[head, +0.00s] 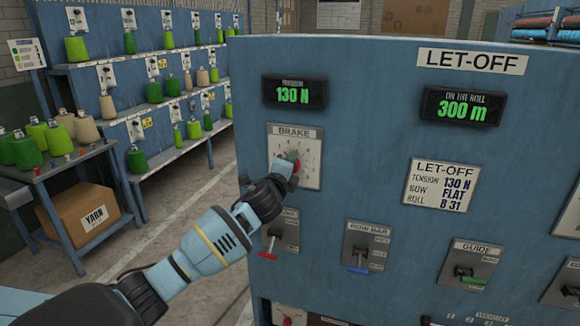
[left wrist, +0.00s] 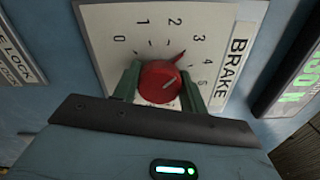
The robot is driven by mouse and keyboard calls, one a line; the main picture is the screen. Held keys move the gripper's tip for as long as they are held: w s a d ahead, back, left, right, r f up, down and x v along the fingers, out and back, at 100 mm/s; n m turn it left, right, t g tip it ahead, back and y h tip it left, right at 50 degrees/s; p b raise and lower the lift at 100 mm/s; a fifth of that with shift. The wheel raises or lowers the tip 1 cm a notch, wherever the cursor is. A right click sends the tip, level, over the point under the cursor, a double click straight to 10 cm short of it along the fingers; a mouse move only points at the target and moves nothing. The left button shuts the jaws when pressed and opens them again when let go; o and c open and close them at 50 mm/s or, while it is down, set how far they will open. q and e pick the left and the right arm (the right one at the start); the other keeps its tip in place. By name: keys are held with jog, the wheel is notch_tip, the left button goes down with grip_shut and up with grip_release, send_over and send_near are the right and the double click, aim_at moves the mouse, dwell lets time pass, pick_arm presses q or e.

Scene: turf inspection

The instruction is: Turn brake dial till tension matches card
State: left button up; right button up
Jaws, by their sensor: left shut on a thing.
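The brake dial is a red knob (left wrist: 160,82) on a white scale plate (head: 308,174). Its red pointer is toward the 3-to-4 side of the scale in the left wrist view; I cannot read it exactly. My left gripper (left wrist: 161,92) is shut on the knob, one green finger on each side. In the head view my gripper (head: 290,165) partly hides the dial. The tension display (head: 294,93) above reads 130 N. The let-off card (head: 442,184) at right says tension 130 N, bow flat, roll B 31. My right gripper is not in view.
A second display (head: 462,106) reads 300 m. Below the dial are a red-handled lever (head: 279,232), a blue-handled row bar lever (head: 366,246) and a green-handled guide lever (head: 469,264). Yarn shelves (head: 150,65) and a cone table (head: 55,170) stand at left, with open floor between.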

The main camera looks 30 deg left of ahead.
pick_arm(q)
jog(key=shift+f+n, duration=0.1)
jog(key=shift+n, duration=1)
jog(key=o, duration=1)
jog(key=shift+c, duration=0.2)
jog(key=shift+s, duration=0.15)
jog(key=v, duration=0.7)
jog(key=shift+s, duration=0.3)
jog(key=shift+d, duration=0.1)
